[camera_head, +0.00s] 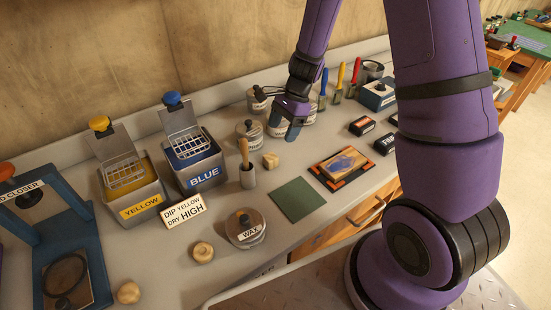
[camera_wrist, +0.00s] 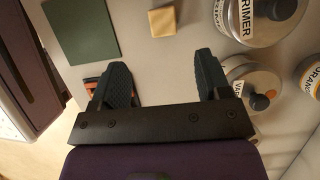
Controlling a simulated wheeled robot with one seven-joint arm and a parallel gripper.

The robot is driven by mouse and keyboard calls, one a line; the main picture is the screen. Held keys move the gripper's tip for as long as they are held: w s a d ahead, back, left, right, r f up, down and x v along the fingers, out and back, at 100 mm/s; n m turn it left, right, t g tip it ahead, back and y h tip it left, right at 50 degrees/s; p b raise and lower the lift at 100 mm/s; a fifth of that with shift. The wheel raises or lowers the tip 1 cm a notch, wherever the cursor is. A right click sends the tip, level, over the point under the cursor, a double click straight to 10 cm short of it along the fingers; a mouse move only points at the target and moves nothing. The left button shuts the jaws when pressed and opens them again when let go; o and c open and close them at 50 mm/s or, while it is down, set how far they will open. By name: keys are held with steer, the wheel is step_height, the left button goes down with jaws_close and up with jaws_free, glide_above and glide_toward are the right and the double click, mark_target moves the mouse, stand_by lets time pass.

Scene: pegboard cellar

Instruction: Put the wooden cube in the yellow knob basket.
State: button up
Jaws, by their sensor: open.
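The wooden cube (camera_head: 271,160) is a small pale block on the grey bench, right of a wooden-handled brush in a cup. In the wrist view the cube (camera_wrist: 163,21) lies beyond my open fingers, near the top edge. My gripper (camera_head: 281,115) is open and empty near the labelled tins; its fingers also show in the wrist view (camera_wrist: 163,78). The yellow knob basket (camera_head: 124,174) is a wire basket in the metal tank labelled YELLOW, with a yellow knob (camera_head: 99,122) on top of its upright plate. The basket looks empty.
A blue knob basket (camera_head: 192,147) stands in the tank labelled BLUE. A sign (camera_head: 183,210), a wax tin (camera_head: 245,228) and a green mat (camera_head: 298,200) lie in front. Labelled tins (camera_wrist: 262,18) stand close beside my gripper. Round wooden pieces (camera_head: 203,252) lie at the front left.

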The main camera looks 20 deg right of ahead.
glide_above(271, 156)
steer(key=d, duration=0.2)
steer(key=f, duration=0.4)
steer(key=shift+d+f, duration=0.15)
steer(key=shift+d, duration=0.05)
steer(key=shift+w+x, duration=0.2)
steer(key=shift+x, duration=2.9)
steer(key=shift+a, duration=0.15)
steer(key=c, duration=1.1)
